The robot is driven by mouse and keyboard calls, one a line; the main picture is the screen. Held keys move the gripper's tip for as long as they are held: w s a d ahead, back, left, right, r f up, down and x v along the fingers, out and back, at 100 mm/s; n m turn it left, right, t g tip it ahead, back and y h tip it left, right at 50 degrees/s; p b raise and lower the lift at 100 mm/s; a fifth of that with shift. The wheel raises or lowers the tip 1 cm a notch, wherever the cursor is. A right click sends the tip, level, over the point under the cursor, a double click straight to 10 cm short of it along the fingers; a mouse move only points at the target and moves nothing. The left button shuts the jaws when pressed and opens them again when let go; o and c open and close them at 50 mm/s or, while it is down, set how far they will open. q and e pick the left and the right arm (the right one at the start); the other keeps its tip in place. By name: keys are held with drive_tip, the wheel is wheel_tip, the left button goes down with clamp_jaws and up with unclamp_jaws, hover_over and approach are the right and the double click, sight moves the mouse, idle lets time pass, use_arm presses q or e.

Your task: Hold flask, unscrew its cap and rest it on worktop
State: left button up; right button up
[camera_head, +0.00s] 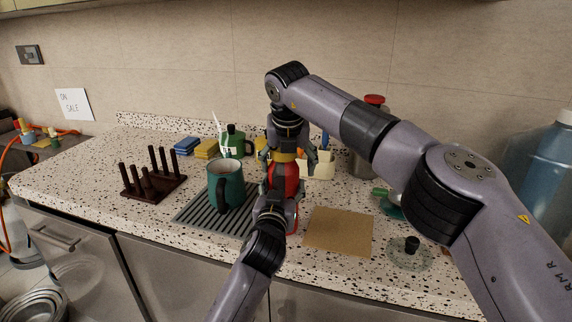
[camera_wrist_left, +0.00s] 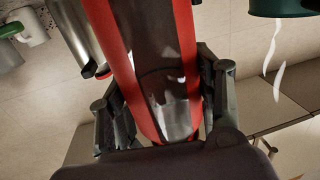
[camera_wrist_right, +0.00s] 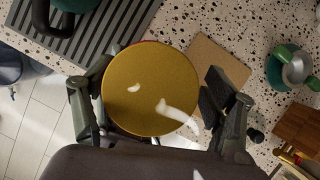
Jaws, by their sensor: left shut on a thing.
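The red flask (camera_head: 284,182) with its gold cap (camera_head: 283,157) stands upright near the middle of the worktop (camera_head: 85,176). My left gripper (camera_head: 276,200) is shut on the flask's body from the front. In the left wrist view the red and glossy flask (camera_wrist_left: 185,45) runs between its fingers. My right gripper (camera_head: 292,155) points down over the flask from above. In the right wrist view the round gold cap (camera_wrist_right: 150,88) lies between its open fingers, with a small gap at the right finger. The flask's base is hidden by my left arm.
A green mug (camera_head: 226,186) stands on a ribbed grey mat (camera_head: 186,219) left of the flask. A dark peg rack (camera_head: 152,189) is further left. A tan board (camera_head: 340,231) lies bare to the right, near a glass lid (camera_head: 410,257). Sponges and a utensil holder (camera_head: 319,169) stand behind.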

drive_tip(key=shift+o, duration=0.5)
drive_tip(key=shift+a, duration=0.15)
drive_tip(key=shift+r, duration=0.15)
drive_tip(key=shift+s+r, duration=0.1)
drive_tip(key=shift+r, duration=2.25)
drive_tip(key=shift+c, duration=0.5)
